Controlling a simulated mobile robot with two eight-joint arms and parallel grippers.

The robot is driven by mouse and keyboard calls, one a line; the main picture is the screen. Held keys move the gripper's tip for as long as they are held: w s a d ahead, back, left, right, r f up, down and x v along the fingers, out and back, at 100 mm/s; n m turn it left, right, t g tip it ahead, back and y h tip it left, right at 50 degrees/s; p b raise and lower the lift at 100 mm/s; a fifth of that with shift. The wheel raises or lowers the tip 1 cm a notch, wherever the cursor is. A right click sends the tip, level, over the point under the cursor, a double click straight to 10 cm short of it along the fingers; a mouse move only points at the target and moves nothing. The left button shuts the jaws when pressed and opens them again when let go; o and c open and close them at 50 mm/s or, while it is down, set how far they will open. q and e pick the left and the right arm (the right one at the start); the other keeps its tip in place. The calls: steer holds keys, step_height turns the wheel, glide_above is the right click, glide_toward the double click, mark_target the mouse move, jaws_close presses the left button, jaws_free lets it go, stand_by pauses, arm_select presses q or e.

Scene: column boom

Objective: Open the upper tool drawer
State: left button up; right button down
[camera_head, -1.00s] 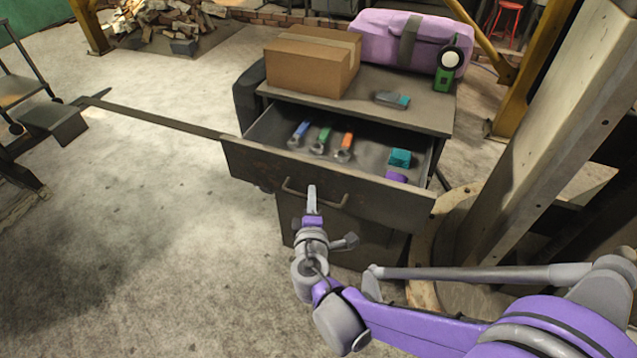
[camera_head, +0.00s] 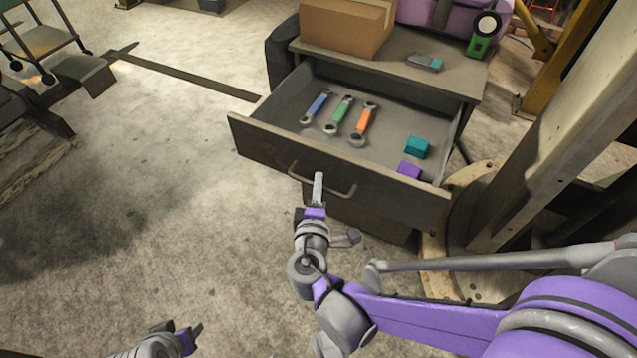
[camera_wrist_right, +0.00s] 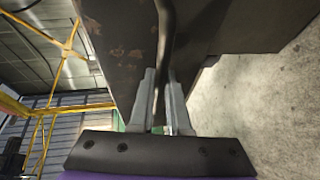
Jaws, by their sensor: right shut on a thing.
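The upper tool drawer (camera_head: 270,142) stands far out of the dark cabinet, its inside open to view. Its bar handle (camera_head: 345,193) is on the drawer front; the handle also shows in the right wrist view (camera_wrist_right: 167,35). My right gripper (camera_head: 318,178) is shut on the handle, with its fingers on either side of the bar in the wrist view (camera_wrist_right: 163,78). My left gripper (camera_head: 188,338) is at the bottom edge, low and away from the drawer; its jaw opening is unclear.
The drawer holds blue (camera_head: 317,104), green (camera_head: 339,114) and orange (camera_head: 364,122) wrenches, a teal block (camera_head: 417,147) and a purple block (camera_head: 408,169). A cardboard box (camera_head: 345,27) sits on the cabinet. A column (camera_head: 560,120) stands close on the right.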

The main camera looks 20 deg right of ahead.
steer(key=c, duration=0.9)
jaws_free()
steer(key=p+v, duration=0.1)
steer(key=v, duration=0.9)
steer(key=shift+s+a+r, duration=0.1)
steer(key=shift+s+a, duration=0.05)
steer(key=shift+s, duration=0.2)
steer(key=shift+p, duration=0.3)
